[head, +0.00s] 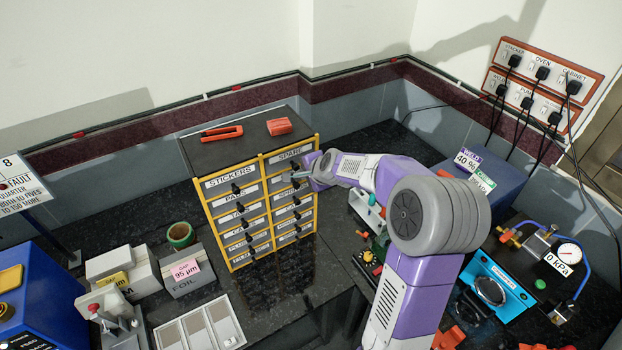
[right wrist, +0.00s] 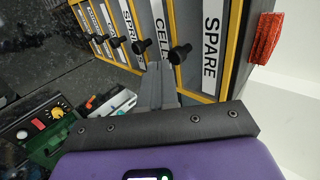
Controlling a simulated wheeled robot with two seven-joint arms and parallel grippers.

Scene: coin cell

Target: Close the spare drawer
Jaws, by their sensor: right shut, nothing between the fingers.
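The spare drawer (head: 290,154) is at the top right of a yellow-framed drawer cabinet (head: 231,156). Its front looks about level with the cabinet face in the head view; I cannot tell if a small gap is left. In the right wrist view its SPARE label (right wrist: 211,45) stands beside its black knob (right wrist: 180,53). My right gripper (head: 297,174) is shut and empty, with its fingertips in front of the upper right drawers. In the right wrist view the shut grey fingers (right wrist: 158,80) point at the drawer fronts, close to the knob; I cannot tell whether they touch. My left gripper is not in view.
Red items lie on the cabinet top, one (head: 279,127) near its right edge. Other drawers with black knobs fill the cabinet. Grey boxes (head: 187,272) stand at its left. A green device (head: 373,260) is to its right. Dark bench is clear in front.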

